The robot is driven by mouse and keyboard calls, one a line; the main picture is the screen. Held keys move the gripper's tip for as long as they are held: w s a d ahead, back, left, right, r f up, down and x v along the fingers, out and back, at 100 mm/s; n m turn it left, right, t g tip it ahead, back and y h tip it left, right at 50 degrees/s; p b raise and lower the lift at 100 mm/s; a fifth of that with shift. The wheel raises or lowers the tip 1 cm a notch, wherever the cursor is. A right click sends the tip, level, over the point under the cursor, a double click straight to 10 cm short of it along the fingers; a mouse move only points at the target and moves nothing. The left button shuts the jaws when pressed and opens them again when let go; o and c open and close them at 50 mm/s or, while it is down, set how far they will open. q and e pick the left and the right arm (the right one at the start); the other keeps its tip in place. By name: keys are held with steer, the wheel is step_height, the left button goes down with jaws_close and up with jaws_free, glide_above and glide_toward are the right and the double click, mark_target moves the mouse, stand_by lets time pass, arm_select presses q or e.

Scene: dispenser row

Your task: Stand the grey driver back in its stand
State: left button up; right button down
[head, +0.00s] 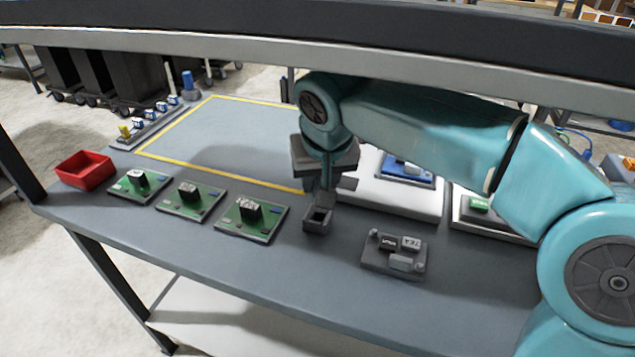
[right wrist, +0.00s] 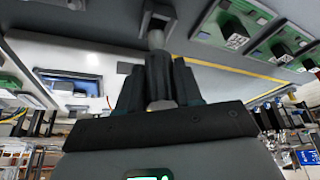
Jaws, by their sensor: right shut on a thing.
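My right gripper (head: 322,184) comes down over the stand near the middle of the table, its fingers pointing down. In the right wrist view the gripper (right wrist: 159,66) is shut on the grey driver (right wrist: 156,40), whose light grey shaft shows between and beyond the fingertips. The stand (head: 317,223) is a small dark grey square block with an opening on top; it also shows at the top of the right wrist view (right wrist: 157,10). The driver lines up with the stand there; how deep its tip sits in it I cannot tell. My left gripper is not in view.
Green circuit boards (head: 252,220) lie in a row left of the stand, with a red bin (head: 84,170) at the far left. A grey block holder (head: 394,255) is to the right. White fixtures (head: 418,205) stand behind. The yellow-outlined area (head: 215,140) is clear.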

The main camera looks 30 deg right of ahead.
steer(key=shift+w+d+f, duration=0.1)
steer(key=shift+w+d, duration=0.15)
steer(key=shift+w, duration=0.45)
step_height(320, 180, down, 3)
steer(key=shift+f+b, duration=0.2)
steer(key=shift+b, duration=0.2)
steer(key=c, duration=0.8)
jaws_free()
steer(key=shift+o, duration=0.2)
